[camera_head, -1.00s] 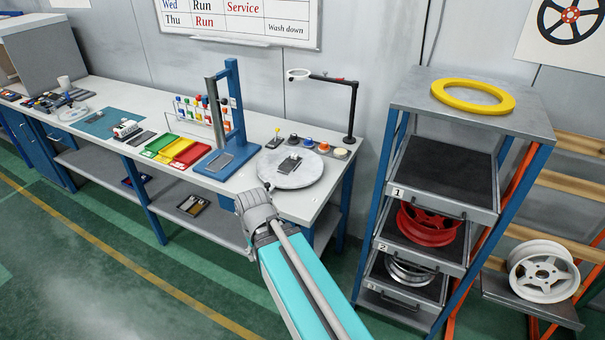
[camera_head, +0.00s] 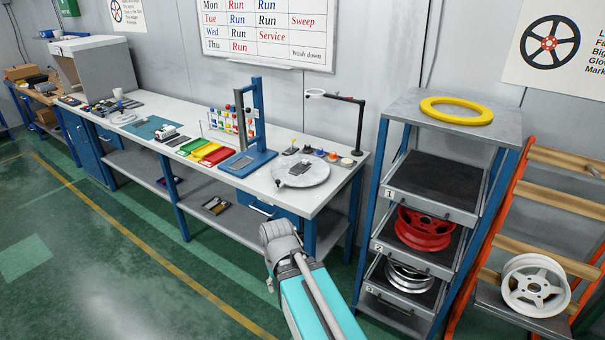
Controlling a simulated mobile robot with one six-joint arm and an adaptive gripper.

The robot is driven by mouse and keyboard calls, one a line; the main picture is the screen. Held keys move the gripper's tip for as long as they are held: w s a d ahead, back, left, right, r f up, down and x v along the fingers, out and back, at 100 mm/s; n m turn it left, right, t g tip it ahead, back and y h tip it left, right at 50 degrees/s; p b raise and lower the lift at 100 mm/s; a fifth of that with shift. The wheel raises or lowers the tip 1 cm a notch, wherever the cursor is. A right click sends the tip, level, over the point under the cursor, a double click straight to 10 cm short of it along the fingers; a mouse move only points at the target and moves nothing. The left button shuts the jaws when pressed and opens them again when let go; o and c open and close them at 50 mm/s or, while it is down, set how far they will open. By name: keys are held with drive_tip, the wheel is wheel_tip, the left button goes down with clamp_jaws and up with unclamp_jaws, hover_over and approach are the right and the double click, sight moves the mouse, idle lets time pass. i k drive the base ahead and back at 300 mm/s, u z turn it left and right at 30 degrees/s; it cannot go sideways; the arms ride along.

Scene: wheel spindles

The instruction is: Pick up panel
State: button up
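No item is clearly identifiable as the panel. A small dark flat piece (camera_head: 301,168) lies on the round grey disc (camera_head: 316,173) at the right end of the workbench, but I cannot tell whether it is the panel. My teal arm reaches up from the bottom edge and ends in a grey joint in front of the bench. My gripper's fingers cannot be made out, so what they hold is hidden.
The long white workbench (camera_head: 325,192) carries a blue stand (camera_head: 258,130), coloured trays (camera_head: 200,150) and a black post with a ring (camera_head: 359,128). A shelf rack (camera_head: 402,103) with a yellow ring (camera_head: 456,110) and wheels stands right. Green floor lies open at left.

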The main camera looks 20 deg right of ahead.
sight(302, 165)
drive_tip(key=z, duration=1.35)
drive_tip(key=i, duration=1.7)
drive_tip(key=u, duration=0.05)
